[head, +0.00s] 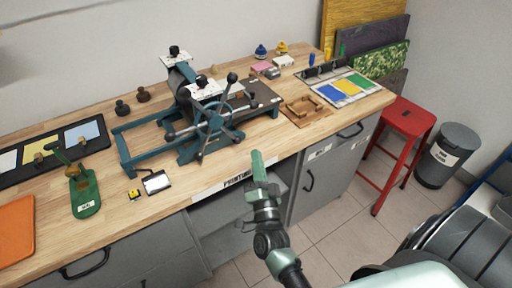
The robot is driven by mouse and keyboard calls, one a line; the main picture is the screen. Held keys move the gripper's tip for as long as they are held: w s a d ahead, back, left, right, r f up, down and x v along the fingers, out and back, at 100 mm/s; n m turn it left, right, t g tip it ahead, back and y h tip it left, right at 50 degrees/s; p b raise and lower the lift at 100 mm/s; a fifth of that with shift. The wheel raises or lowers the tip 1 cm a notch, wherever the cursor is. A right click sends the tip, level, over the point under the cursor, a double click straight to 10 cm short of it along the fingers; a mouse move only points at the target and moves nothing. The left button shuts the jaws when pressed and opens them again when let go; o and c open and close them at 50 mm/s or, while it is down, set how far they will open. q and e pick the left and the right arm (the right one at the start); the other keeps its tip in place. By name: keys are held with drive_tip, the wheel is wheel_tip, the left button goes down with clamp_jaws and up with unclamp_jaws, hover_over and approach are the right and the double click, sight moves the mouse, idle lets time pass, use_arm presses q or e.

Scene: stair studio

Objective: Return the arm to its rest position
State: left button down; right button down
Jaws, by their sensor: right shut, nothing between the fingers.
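My right gripper (258,167) is in front of the workbench's front edge, near the middle of the head view. Its green fingers are together with nothing between them, pointing up in the picture. The dark wrist and arm below it run down toward the lower middle of the view. The gripper appears apart from the things on the bench. My left gripper does not show.
The wooden workbench (232,172) carries a blue press (212,125), a green stand (86,196), an orange board (16,230) and color trays (350,88). A red stool (408,118) and a grey bin (447,155) stand right. Tiled floor (335,215) is clear in front.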

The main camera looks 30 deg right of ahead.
drive_tip(key=s+a+f+n+g+y, duration=0.75)
drive_tip(key=a+n+y, duration=0.2)
drive_tip(key=n, duration=0.25)
drive_tip(key=s+d+f+n+g+h, duration=0.1)
drive_tip(key=s+f+n+g, duration=0.15)
drive_tip(key=s+g, duration=0.45)
drive_tip(key=s+d+f+n+g+h, duration=0.1)
drive_tip(key=s+d+n+g, duration=0.15)
drive_tip(key=s, duration=0.85)
wheel_tip(320, 180, down, 27)
drive_tip(key=s+g, duration=0.1)
drive_tip(key=s, duration=0.1)
drive_tip(key=s+d+f+g, duration=0.1)
drive_tip(key=s+d+f, duration=0.1)
drive_tip(key=s+f, duration=1.2)
drive_tip(key=shift+s+f, duration=0.35)
drive_tip(key=shift+s, duration=0.75)
